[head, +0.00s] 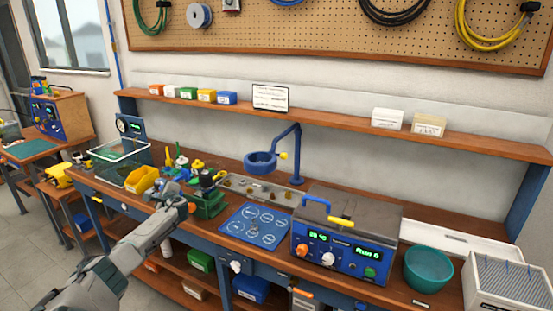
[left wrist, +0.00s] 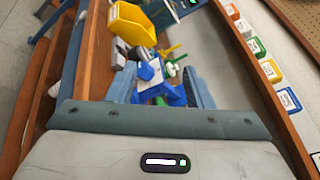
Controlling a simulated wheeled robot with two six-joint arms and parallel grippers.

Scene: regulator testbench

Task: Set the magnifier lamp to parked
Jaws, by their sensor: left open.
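The magnifier lamp (head: 261,162) is a blue ring head on a blue arm and upright post (head: 297,155), with a yellow knob (head: 283,156) beside the ring. The post stands at the back of the bench, and the head hangs out to its left above the worktop. My left gripper (head: 186,191) is left of the lamp and nearer the front edge, apart from it. It is open; its two fingers (left wrist: 163,88) show in the left wrist view, with small blue and green items beyond them. The lamp is not visible there. My right gripper is not in view.
A green fixture (head: 208,203) stands close to my left gripper, with a yellow bin (head: 142,179) to its left. A blue mat (head: 255,226) lies in front of the lamp. A control unit (head: 343,245) stands right of it. A shelf (head: 340,118) runs behind.

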